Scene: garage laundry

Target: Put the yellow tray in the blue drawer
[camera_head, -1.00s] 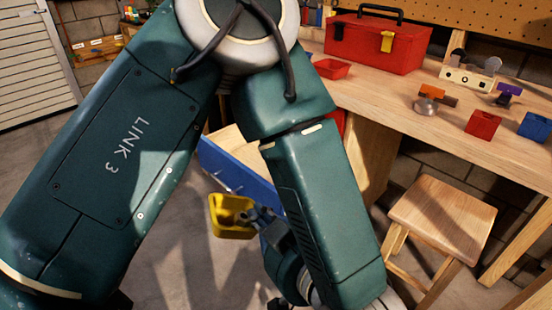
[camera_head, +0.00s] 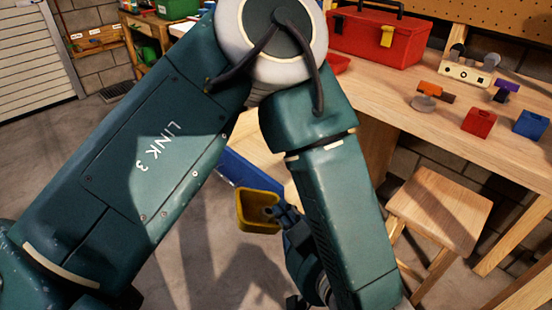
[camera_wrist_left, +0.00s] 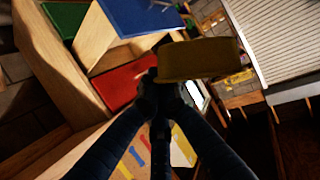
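The yellow tray (camera_head: 246,213) is held off the floor in front of the bench, and it also shows in the left wrist view (camera_wrist_left: 200,62). My left gripper (camera_head: 273,212) is shut on the tray's near wall. The blue drawer (camera_head: 238,173) is pulled out under the bench, behind the tray and partly hidden by my left arm. Its blue front also shows at the top of the left wrist view (camera_wrist_left: 145,14). The tray is apart from the drawer, outside it. My right gripper is not in view.
A red drawer (camera_wrist_left: 125,84) and a green drawer (camera_wrist_left: 66,18) are beside the blue one. A wooden stool (camera_head: 440,208) stands right of my arm. The bench top (camera_head: 385,90) carries a red toolbox (camera_head: 375,40) and small blocks. Floor left of the tray is clear.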

